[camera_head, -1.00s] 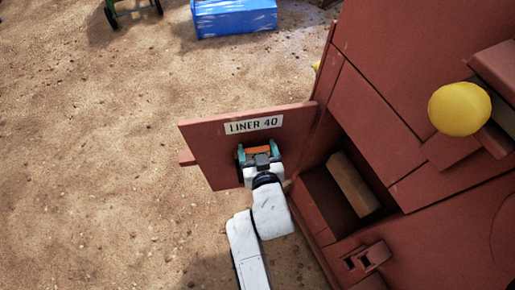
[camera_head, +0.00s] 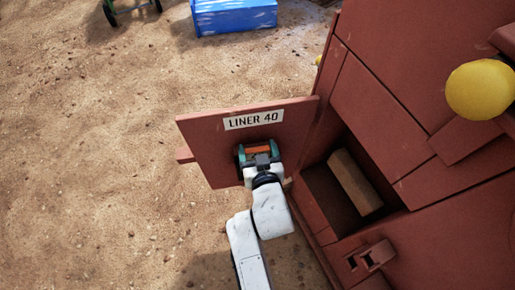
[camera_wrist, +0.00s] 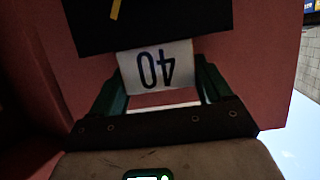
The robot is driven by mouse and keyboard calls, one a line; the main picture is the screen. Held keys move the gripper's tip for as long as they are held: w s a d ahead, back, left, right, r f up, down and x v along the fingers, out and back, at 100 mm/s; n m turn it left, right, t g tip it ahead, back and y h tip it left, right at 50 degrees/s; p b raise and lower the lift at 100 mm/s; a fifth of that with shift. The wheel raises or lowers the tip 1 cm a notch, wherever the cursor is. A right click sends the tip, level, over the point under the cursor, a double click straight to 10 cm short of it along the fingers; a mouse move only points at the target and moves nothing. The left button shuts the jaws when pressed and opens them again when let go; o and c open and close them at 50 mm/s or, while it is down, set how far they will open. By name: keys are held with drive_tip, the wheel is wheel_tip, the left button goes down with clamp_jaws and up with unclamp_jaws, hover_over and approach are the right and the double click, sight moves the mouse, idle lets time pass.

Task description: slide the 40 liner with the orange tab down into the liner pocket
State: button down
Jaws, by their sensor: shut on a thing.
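My gripper (camera_head: 258,150) has teal fingers shut on a short orange tab (camera_head: 263,150) in the head view. Directly behind it stands a rust-red panel lettered LINER 40 (camera_head: 253,119). In the wrist view a white tag reading 40 (camera_wrist: 155,68) shows upside down between the fingers (camera_wrist: 158,90). A dark piece with a yellow mark (camera_wrist: 150,22) shows just beyond the tag; the tab is not visible there. I cannot tell how much of the liner is hidden by my gripper, or where the pocket's mouth lies.
The red crusher body (camera_head: 385,100) fills the right side. Its dark opening, right of my gripper, holds a tan block (camera_head: 354,181). A yellow ball (camera_head: 481,89) stands out at the upper right. A blue box (camera_head: 235,17) lies at the back. Sandy ground is clear at left.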

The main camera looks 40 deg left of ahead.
drive_tip(key=shift+f, duration=0.1)
idle(0.4)
unclamp_jaws()
drive_tip(key=shift+f, duration=0.35)
drive_tip(key=p+v, duration=0.1)
drive_tip(key=v, duration=1)
drive_tip(key=shift+r, duration=0.15)
drive_tip(key=shift+a, duration=0.15)
